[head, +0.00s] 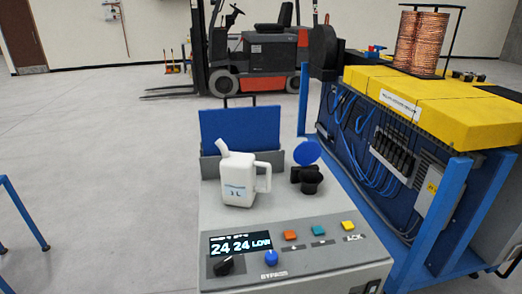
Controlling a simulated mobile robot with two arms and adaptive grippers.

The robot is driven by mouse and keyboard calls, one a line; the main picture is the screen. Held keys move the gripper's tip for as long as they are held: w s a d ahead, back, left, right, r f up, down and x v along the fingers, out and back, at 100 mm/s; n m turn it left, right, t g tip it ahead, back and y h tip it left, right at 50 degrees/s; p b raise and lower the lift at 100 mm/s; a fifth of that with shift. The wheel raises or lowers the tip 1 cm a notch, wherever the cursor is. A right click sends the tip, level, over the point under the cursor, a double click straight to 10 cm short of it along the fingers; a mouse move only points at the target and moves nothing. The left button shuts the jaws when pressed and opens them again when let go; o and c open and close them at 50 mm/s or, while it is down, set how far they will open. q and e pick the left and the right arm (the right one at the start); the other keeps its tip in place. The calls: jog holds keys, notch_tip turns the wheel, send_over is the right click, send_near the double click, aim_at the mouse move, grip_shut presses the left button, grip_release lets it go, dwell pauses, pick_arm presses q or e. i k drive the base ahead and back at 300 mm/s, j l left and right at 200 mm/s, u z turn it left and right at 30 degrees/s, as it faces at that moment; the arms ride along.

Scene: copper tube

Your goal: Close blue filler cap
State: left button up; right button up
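The blue filler cap (307,152) is a round blue disc. It stands tilted up behind the black filler neck (307,180), so the neck's top is uncovered. The neck sits on the grey top of the machine cabinet (290,222), right of the white jug. Neither my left gripper nor my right gripper shows in the head view.
A white jug (236,178) stands on the cabinet close to the left of the neck. The front panel has a lit display (240,244), knobs and coloured buttons. A blue-framed machine with yellow covers (430,95) stands close on the right. Open floor lies left.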

aim_at(308, 152)
jog(key=j+u, duration=0.75)
jog(key=i+j+u, duration=0.15)
jog(key=j+u, duration=0.2)
jog(key=i+j+z, duration=0.35)
jog(key=i+j, duration=0.75)
jog(key=i+z, duration=0.8)
jog(key=z, duration=0.15)
jog(key=i+j+z, duration=0.7)
jog(key=z, duration=0.25)
jog(key=i+j+z, duration=0.2)
jog(key=z, duration=0.25)
jog(key=i+j+z, duration=0.2)
jog(key=z, duration=0.3)
jog(key=i+j+z, duration=0.1)
jog(key=j+z, duration=0.65)
jog(key=z, duration=0.15)
jog(key=i, duration=0.05)
